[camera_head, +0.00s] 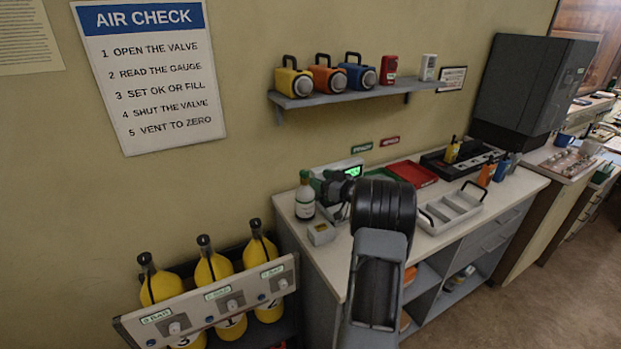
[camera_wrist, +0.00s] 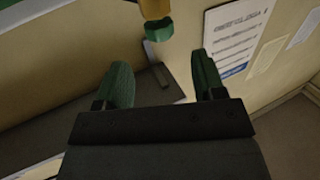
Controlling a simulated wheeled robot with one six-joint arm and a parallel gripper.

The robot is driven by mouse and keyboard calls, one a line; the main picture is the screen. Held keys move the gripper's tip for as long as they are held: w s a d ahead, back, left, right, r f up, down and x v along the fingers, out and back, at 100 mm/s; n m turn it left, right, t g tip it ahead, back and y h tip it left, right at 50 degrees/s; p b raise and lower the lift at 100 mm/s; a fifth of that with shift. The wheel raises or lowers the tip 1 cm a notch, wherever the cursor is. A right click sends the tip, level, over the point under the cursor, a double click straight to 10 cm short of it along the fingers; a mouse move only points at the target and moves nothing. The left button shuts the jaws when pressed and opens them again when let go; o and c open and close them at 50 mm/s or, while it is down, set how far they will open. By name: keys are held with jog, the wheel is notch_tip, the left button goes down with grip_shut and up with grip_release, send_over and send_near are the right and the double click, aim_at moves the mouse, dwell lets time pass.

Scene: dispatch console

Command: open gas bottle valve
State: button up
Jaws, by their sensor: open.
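In the wrist view my gripper (camera_wrist: 158,85) is open with nothing between the fingers. Beyond the fingertips, at the top edge, is a green knob-like end (camera_wrist: 158,31) on a brass-orange part, apart from the fingers; it looks like the bottle's valve. The rest is cut off.
Yellow cylinders (camera_head: 212,268) with black tops stand in a rack at lower left, behind a labelled panel (camera_head: 215,303). A small grey box (camera_head: 321,234) and a lit display (camera_head: 354,171) are near my gripper. A grey tray (camera_head: 450,211) lies right. A shelf (camera_head: 350,95) hangs above.

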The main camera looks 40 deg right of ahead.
jog(key=b+v, duration=0.1)
jog(key=v, duration=0.5)
jog(key=shift+s, duration=0.1)
dwell(0.5)
